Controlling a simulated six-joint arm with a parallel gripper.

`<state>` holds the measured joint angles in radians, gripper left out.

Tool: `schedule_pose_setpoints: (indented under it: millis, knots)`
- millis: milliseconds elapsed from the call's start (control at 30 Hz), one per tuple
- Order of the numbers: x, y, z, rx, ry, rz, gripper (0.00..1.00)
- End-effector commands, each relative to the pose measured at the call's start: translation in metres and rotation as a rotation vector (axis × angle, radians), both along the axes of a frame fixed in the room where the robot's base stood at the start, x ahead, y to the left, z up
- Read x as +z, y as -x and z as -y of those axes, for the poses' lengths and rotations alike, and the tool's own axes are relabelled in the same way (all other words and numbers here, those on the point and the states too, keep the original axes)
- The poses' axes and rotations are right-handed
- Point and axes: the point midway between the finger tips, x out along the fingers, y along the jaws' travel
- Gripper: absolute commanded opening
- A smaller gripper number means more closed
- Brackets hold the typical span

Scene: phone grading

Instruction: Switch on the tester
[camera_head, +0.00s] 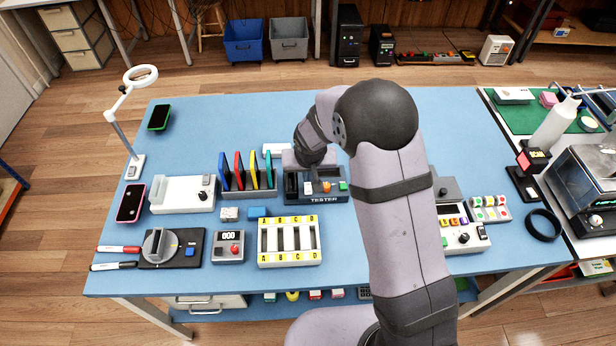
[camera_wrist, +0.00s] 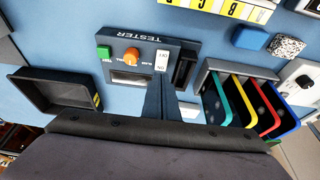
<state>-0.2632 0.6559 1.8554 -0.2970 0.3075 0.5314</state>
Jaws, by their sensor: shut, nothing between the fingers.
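The tester (camera_head: 324,199) is a dark grey box at the back middle of the blue table. In the wrist view, the tester (camera_wrist: 134,47) shows a green button (camera_wrist: 104,52), an orange knob (camera_wrist: 132,55), a small display and a slot. Its white rocker switch (camera_wrist: 162,61) is marked OFF and ON. My gripper (camera_wrist: 161,84) is shut and empty, with its fingertips close to the ON end of the switch. I cannot tell whether they touch it, or which way the switch is tipped. In the head view my wrist covers part of the tester's back.
In the wrist view, an empty dark bin (camera_wrist: 62,92) lies on the tester's other side. My arm covers the table to the right.

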Motion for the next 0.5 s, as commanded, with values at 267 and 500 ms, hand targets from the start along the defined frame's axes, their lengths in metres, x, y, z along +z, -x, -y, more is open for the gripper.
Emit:
schedule_pose_setpoints:
  millis: [267,500]
  knots:
    - [-0.023,-0.003,0.000,-0.001,0.000,-0.001,0.00]
    - [-0.028,-0.004,0.000,0.000,0.000,0.000,0.00]
